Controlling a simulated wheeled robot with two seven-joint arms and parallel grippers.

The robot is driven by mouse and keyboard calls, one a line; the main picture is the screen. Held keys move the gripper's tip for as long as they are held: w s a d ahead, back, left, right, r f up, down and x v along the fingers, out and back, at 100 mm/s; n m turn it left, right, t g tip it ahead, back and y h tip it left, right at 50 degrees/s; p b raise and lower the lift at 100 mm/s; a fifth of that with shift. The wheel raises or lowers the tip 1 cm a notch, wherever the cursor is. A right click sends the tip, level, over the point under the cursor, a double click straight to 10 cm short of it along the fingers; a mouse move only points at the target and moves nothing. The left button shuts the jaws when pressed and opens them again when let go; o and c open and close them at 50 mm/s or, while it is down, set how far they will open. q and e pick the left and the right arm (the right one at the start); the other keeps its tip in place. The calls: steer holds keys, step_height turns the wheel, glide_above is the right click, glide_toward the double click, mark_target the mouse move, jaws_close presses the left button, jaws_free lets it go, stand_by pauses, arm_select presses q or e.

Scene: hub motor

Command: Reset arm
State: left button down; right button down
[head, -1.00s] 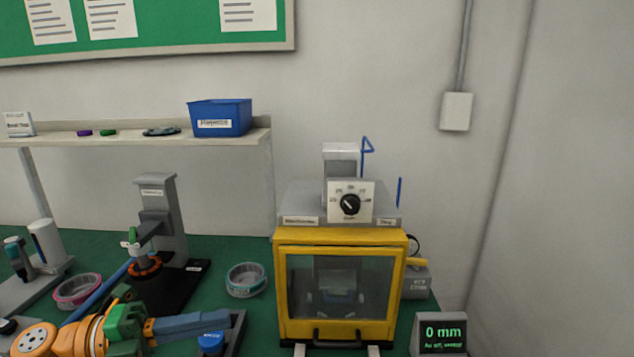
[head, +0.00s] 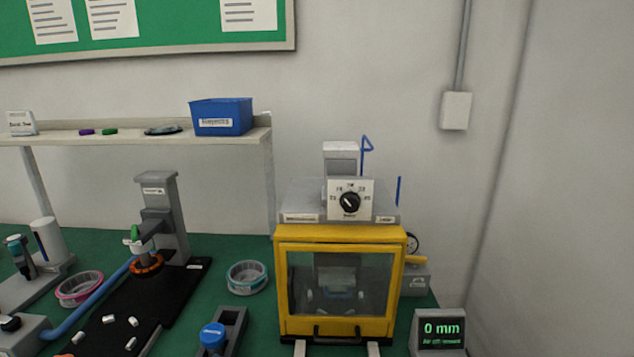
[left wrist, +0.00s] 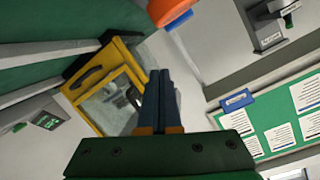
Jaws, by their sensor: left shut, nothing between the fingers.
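My left gripper (left wrist: 160,101) shows in the left wrist view with its two blue fingers pressed together and nothing between them. It is out of the head view, and so is my right gripper. In the left wrist view the gripper is in front of the yellow-framed machine (left wrist: 75,92) and the wall; I cannot tell how far away they are. In the head view this yellow machine (head: 340,234) stands on the green bench with its clear door down and a black dial on top.
A grey press (head: 165,215) with an orange ring stands at left. Small white pieces (head: 108,319) lie on its black base. Tape rolls (head: 247,278), a blue-capped item (head: 212,335) and a 0 mm display (head: 440,330) are on the bench. A shelf holds a blue bin (head: 221,117).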

arm_select(q)
steer(key=s+f+n+g, duration=0.1)
steer(key=s+f, duration=0.1)
steer(key=s+f+n+g+y, duration=0.1)
steer(key=s+f+g, duration=0.1)
steer(key=f, duration=0.1)
steer(key=shift+s+a, duration=0.15)
steer(key=shift+s, duration=0.1)
steer(key=s+d+f+n+g, duration=0.1)
steer(key=s+f+g, duration=0.3)
steer(key=s, duration=0.5)
steer(key=s+d+f+n+g, duration=0.15)
steer(key=s+f+g, duration=0.3)
steer(key=s, duration=0.45)
step_height(320, 180, down, 17)
steer(key=g+b, duration=0.1)
steer(key=b, duration=0.1)
steer(key=s+a+f+g+b, duration=0.1)
steer(key=s+a+f+b, duration=0.1)
steer(key=s+f, duration=1.2)
steer(key=shift+a+f+g, duration=0.2)
steer(key=shift+a+g, duration=0.15)
